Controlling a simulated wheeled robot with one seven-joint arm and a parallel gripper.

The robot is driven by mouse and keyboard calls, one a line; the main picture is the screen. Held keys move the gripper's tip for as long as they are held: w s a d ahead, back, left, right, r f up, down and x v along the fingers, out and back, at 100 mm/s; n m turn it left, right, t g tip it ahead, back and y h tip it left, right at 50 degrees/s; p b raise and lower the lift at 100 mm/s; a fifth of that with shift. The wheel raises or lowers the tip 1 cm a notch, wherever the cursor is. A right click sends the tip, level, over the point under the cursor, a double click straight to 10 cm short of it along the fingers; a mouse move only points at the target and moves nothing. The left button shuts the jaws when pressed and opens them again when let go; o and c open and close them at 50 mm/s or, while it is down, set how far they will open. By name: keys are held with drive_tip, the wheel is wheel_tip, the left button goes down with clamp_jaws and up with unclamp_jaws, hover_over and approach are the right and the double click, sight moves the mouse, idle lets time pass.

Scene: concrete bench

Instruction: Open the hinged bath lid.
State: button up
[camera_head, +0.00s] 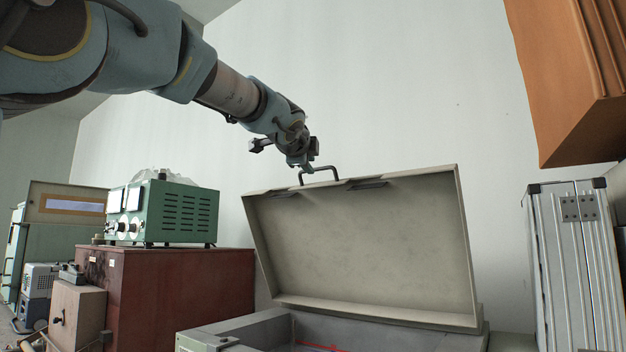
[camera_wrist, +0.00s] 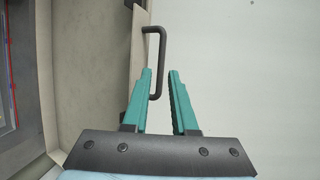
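The bath lid (camera_head: 365,240) is pale grey-beige and stands raised on its hinge, steeply tilted above the grey bath (camera_head: 265,330). A dark bar handle (camera_head: 325,169) sits on the lid's upper edge. My gripper (camera_head: 301,165) is at the left end of this handle. In the wrist view my gripper's two green fingers (camera_wrist: 161,72) are apart. The handle (camera_wrist: 162,60) passes between or just beyond the fingertips, with space visible to its right; contact cannot be told. The lid's inner face (camera_wrist: 95,65) fills the left of the wrist view.
A green instrument (camera_head: 165,212) stands on a dark red cabinet (camera_head: 180,285) left of the bath. A ribbed metal case (camera_head: 565,265) stands at the right. An orange-brown box (camera_head: 570,80) hangs high at the upper right.

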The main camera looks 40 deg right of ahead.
drive_tip(key=shift+b+v, duration=0.6)
drive_tip(key=shift+v, duration=1.4)
drive_tip(key=w+a+f+n+y, duration=0.3)
drive_tip(key=w+a+f+n, duration=0.15)
drive_tip(key=w+f, duration=0.55)
drive_tip(key=w+a+f+n+g+y, duration=0.1)
drive_tip(key=w+a+f+n+y, duration=0.35)
drive_tip(key=a+f, duration=0.8)
drive_tip(key=w+a+f+n+g+y, duration=0.1)
drive_tip(key=w+a+f+n+y, duration=0.35)
drive_tip(key=a+f, duration=0.85)
drive_tip(key=s+a+f+n+g+y, duration=0.15)
drive_tip(key=s+a+f+n, duration=0.25)
drive_tip(key=a+f+n, duration=0.55)
drive_tip(key=s+a+f+n+g, duration=0.4)
drive_tip(key=s+a+f, duration=0.8)
drive_tip(key=a, duration=0.3)
drive_tip(key=shift+s+f+n+g+y, duration=0.4)
drive_tip(key=shift+f+n, duration=0.2)
drive_tip(key=shift+n, duration=0.2)
